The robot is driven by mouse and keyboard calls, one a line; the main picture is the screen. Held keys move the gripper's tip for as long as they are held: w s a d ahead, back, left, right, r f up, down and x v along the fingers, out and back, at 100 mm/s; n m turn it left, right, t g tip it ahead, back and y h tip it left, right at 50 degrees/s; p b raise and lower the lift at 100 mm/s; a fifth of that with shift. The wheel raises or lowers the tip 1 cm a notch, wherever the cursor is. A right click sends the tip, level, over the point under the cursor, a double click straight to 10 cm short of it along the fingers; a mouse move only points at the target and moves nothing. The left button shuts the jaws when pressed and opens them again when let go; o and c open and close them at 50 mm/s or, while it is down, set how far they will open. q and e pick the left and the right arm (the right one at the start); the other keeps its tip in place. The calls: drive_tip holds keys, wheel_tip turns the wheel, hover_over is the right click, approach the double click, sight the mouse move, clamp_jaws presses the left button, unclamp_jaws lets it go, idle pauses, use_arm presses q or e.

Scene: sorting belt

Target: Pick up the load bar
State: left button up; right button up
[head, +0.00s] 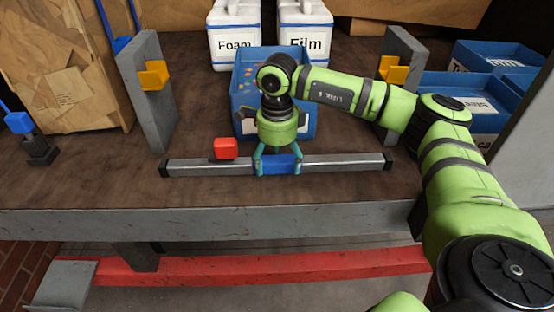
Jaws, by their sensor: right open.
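The load bar (334,164) is a long grey bar with black end caps and a blue middle section. It lies left to right near the front edge of the brown table (90,190). A red block (226,149) sits at the bar, left of its middle. My right gripper (278,170) points down with its teal fingers open, one at each side of the blue section. I cannot tell whether the fingers touch it. My left gripper is not in view.
Two grey posts with yellow hooks stand at left (147,95) and right (402,60). A blue bin (308,118) stands behind my right gripper. White containers labelled Foam (235,38) and Film (305,38) are at the back. Blue bins (484,105) stand at right.

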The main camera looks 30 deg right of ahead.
drive_tip(key=shift+f, duration=0.35)
clamp_jaws()
drive_tip(key=shift+r, duration=0.2)
drive_tip(key=shift+w, duration=0.1)
drive_tip(key=shift+r, duration=0.3)
wheel_tip(320, 180, up, 9)
drive_tip(key=b, duration=0.2)
drive_tip(key=shift+r, duration=0.2)
wheel_tip(320, 180, up, 6)
drive_tip(key=p, duration=0.5)
hover_over(277, 160)
